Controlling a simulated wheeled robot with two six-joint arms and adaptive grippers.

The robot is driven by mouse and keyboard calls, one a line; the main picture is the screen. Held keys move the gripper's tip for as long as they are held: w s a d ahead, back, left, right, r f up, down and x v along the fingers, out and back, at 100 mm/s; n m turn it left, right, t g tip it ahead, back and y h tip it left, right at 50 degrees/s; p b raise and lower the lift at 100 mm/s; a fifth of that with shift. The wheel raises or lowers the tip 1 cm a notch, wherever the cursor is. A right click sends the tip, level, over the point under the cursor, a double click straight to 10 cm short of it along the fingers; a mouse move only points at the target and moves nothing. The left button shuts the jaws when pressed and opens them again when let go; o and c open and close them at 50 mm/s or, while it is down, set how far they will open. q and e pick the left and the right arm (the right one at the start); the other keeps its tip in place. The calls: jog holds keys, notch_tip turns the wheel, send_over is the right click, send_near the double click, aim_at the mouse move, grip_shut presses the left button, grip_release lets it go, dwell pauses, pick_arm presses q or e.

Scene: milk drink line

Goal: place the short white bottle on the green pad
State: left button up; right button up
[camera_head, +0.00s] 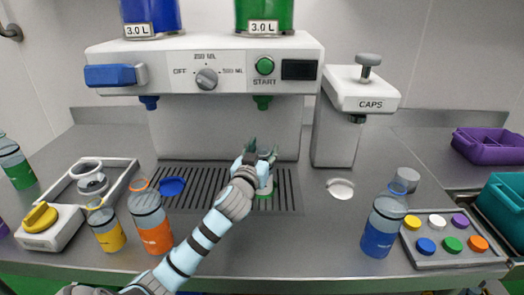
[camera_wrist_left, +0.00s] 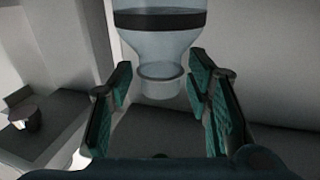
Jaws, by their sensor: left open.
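A pale, clear-looking bottle (camera_head: 266,184), apparently the short white one, stands upright under the green nozzle of the machine, mostly hidden by my left gripper. The green pad (camera_head: 264,195) shows as a small green patch at its base, so the bottle appears to be on it. In the left wrist view the bottle (camera_wrist_left: 160,45) has a dark band and a narrow neck. My left gripper (camera_head: 258,158) is open, its teal-padded fingers on either side of the neck with gaps visible. My right gripper is not in view.
A blue pad (camera_head: 172,187) lies left on the slotted grate. Bottles with orange (camera_head: 156,236), yellow (camera_head: 110,239) and blue (camera_head: 381,240) bands stand near the front. A cap tray (camera_head: 432,258) is at right, below the CAPS dispenser (camera_head: 362,92). A white disc (camera_head: 341,189) lies on the counter.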

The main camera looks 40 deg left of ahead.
pick_arm(q)
jog(key=shift+r, duration=0.15)
jog(key=p+v, duration=0.1)
jog(key=v, duration=1.1)
